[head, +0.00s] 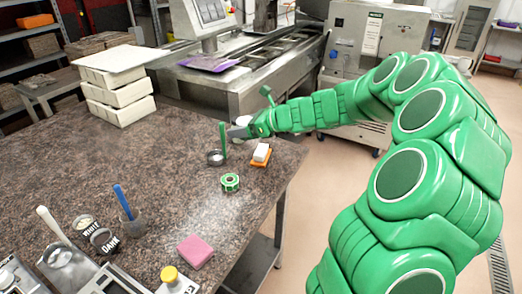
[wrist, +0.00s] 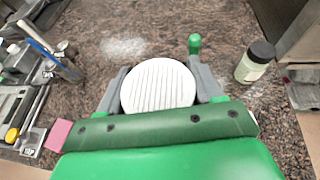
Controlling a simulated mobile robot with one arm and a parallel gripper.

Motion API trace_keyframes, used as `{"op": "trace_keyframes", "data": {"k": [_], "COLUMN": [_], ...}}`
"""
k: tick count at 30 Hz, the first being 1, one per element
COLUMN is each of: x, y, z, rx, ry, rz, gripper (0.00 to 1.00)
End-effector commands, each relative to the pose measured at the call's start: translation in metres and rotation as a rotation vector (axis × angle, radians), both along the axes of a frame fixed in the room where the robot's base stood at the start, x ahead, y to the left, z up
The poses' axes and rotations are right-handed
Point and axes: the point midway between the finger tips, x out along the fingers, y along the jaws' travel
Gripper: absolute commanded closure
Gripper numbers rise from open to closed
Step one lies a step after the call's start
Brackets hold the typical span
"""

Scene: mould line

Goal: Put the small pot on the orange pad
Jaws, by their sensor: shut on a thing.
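My gripper (wrist: 160,80) is shut on a round white ribbed thing (wrist: 158,87), which looks like the small pot. It sits between the two grey fingers. In the head view my gripper (head: 237,132) is over the table, and a bit of white, likely the same pot (head: 242,120), shows behind it. The pad is not visible in the wrist view.
A dark-lidded jar (wrist: 255,62) stands to the right in the wrist view. A pink block (head: 195,250) lies nearer.

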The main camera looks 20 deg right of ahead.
Motion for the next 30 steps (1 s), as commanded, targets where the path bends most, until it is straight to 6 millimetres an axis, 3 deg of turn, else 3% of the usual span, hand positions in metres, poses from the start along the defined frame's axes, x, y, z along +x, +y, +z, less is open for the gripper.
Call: {"op": "trace_keyframes", "data": {"k": [6, 15, 20, 30], "x": [-0.022, -0.037, -0.026, 0.015], "y": [-0.04, -0.062, -0.063, -0.066], "z": [-0.002, -0.005, -0.011, -0.03], "rx": [0.0, -0.001, 0.0, 0.0], "ry": [-0.001, -0.001, 0.0, 0.0], "rz": [0.004, 0.008, 0.011, 0.012], "gripper": [0.69, 0.69, 0.69, 0.69]}}
